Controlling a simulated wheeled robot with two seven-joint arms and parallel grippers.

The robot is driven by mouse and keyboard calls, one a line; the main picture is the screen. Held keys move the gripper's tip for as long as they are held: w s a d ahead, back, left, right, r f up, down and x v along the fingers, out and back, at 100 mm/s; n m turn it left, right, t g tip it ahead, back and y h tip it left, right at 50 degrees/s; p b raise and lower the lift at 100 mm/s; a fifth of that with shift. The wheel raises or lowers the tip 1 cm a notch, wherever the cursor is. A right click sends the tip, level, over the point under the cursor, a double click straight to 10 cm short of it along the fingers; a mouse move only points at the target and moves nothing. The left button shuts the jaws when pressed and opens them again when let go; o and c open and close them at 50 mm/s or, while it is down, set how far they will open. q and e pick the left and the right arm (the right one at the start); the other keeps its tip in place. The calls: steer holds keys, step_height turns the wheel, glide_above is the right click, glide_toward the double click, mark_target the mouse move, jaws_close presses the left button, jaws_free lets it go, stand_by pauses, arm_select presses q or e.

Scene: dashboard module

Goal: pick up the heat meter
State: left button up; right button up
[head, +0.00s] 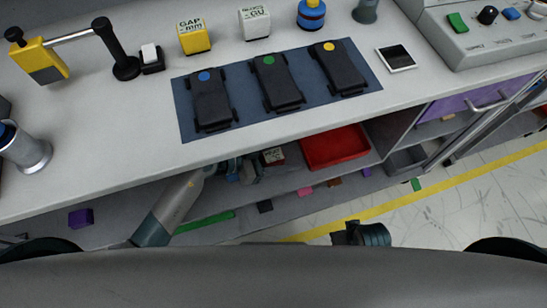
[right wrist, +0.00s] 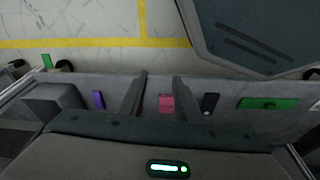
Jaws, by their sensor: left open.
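A yellow device with a grey face (head: 48,66) stands at the far left of the counter, beside a white bar that joins a black post (head: 122,62). It may be the heat meter; I cannot tell for sure. My left gripper (head: 243,170) is at the counter's front edge near the lower shelf, well away from the device, and is open. Its fingers are partly hidden and small. My right gripper (right wrist: 158,92) shows in the right wrist view with its two dark fingers apart and nothing between them. Pink, purple and green pieces lie on the shelf beyond.
A blue mat (head: 184,108) with black model cars lies mid-counter. Yellow (head: 193,37) and white (head: 254,23) cubes and a blue cylinder (head: 311,14) stand behind it. A control panel (head: 480,45) is at right, a red tray (head: 334,150) below the counter.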

arm_select(q)
steer(key=c, duration=1.2)
arm_select(e)
steer(key=shift+w, duration=0.15)
arm_select(q)
steer(key=shift+r, duration=0.1)
arm_select(e)
steer(key=shift+r, duration=0.1)
